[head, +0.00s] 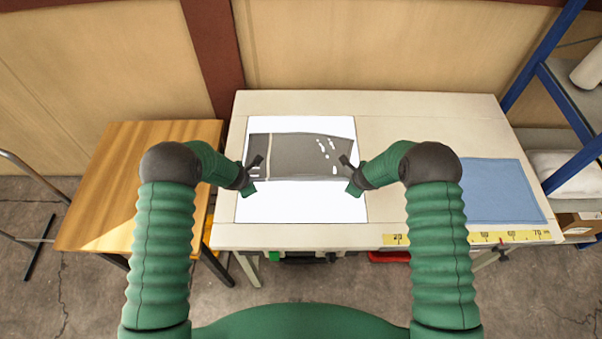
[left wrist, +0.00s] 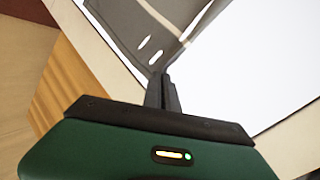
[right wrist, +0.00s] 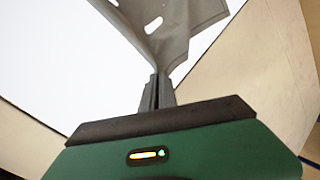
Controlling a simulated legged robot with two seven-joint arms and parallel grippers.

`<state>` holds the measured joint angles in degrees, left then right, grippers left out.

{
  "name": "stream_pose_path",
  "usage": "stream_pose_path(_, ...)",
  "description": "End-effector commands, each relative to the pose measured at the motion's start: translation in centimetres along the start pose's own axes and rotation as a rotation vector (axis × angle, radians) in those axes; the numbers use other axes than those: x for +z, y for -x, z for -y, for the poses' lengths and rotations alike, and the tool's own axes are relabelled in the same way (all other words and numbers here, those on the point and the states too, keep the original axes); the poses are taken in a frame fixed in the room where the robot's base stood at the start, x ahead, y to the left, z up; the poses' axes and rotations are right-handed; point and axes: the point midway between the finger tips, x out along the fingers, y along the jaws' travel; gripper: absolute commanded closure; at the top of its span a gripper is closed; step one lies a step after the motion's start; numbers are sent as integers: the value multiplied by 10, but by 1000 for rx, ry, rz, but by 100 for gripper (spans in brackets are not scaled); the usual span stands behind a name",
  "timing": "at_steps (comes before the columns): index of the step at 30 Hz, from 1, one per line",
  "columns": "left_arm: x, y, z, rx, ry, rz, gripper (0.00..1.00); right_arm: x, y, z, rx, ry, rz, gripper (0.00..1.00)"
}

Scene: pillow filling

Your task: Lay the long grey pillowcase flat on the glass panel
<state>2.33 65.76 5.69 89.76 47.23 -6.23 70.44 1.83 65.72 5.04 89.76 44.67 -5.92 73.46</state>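The long grey pillowcase (head: 295,155) is stretched between my two grippers over the bright white glass panel (head: 300,205). It has a pale stripe near its left end and several white marks or openings towards both ends. My left gripper (head: 251,178) is shut on its near left corner; the left wrist view shows the cloth (left wrist: 138,25) bunched at the fingertips (left wrist: 162,75). My right gripper (head: 350,176) is shut on the near right corner; the right wrist view shows the cloth (right wrist: 175,35) gathered into the fingertips (right wrist: 156,78). I cannot tell how much of the cloth touches the panel.
The panel lies on a pale table (head: 390,125). A blue cloth or mat (head: 500,190) lies at the right, with a yellow ruler strip (head: 510,237) along the front edge. A wooden table (head: 120,175) stands left; a blue-framed shelf (head: 545,60) stands right.

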Motion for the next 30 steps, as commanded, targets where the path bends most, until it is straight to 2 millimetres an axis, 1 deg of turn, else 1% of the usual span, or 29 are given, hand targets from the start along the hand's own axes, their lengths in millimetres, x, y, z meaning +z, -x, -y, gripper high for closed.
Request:
stream_pose_path(1,0,0,0,0,0,0,94,0,1,0,-1,-1,0,94)
stream_pose_path(6,0,2,1,0,0,0,72,0,2,-1,1,-1,0,71)
stream_pose_path(9,-1,1,2,-2,0,0,60,-1,1,-2,3,-1,0,60)
stream_pose_path(15,-1,1,4,-7,0,-1,60,-1,1,-4,7,0,-1,60)
stream_pose_path(17,0,5,3,-7,0,0,60,0,5,-3,7,0,0,60)
stream_pose_path(22,2,37,-2,-2,0,1,60,2,37,1,3,-1,1,60)
stream_pose_path(30,-4,89,6,0,1,1,60,-4,89,-6,0,-1,0,60)
